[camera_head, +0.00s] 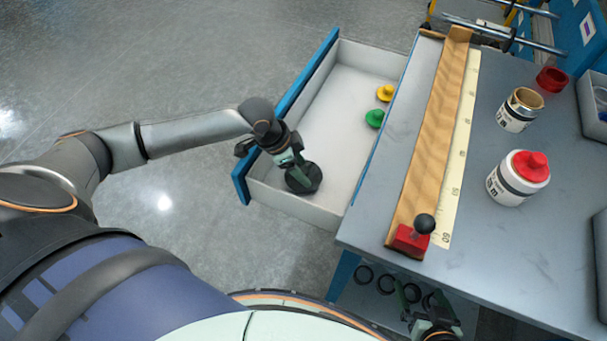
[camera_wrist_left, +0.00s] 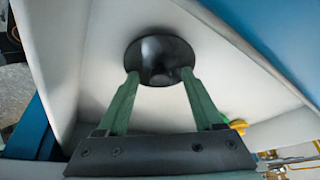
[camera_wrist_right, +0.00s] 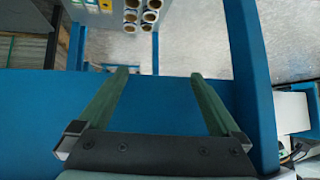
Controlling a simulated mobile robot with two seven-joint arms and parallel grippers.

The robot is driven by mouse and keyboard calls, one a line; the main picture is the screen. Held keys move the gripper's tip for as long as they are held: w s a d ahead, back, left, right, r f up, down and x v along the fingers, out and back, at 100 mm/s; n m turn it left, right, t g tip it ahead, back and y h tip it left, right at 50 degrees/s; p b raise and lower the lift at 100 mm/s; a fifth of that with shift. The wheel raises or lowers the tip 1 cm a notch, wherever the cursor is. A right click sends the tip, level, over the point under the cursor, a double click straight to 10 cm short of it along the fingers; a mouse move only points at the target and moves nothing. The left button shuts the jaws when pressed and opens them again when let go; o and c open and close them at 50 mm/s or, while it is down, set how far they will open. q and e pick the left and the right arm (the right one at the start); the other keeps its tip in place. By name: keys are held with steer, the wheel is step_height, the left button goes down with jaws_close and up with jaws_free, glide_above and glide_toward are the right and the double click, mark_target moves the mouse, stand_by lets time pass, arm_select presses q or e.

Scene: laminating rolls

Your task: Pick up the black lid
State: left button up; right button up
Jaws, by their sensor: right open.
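The black lid (camera_head: 304,180), a round disc with a raised knob, lies in the near end of the open drawer. It also shows in the left wrist view (camera_wrist_left: 158,46). My left gripper (camera_head: 297,163) is right above it, pointing down into the drawer. In the left wrist view its fingers (camera_wrist_left: 160,76) are apart, one on each side of the knob, over the lid's near edge. Whether they touch the lid I cannot tell. My right gripper (camera_wrist_right: 160,73) is open and empty, low by the table's near edge in the head view (camera_head: 424,310).
A yellow lid (camera_head: 386,92) and a green lid (camera_head: 375,118) lie farther back in the drawer (camera_head: 345,85), whose walls surround my left gripper.

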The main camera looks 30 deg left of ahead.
arm_select(q)
jaws_close()
stand_by(0.3)
steer(key=shift+r, duration=0.15)
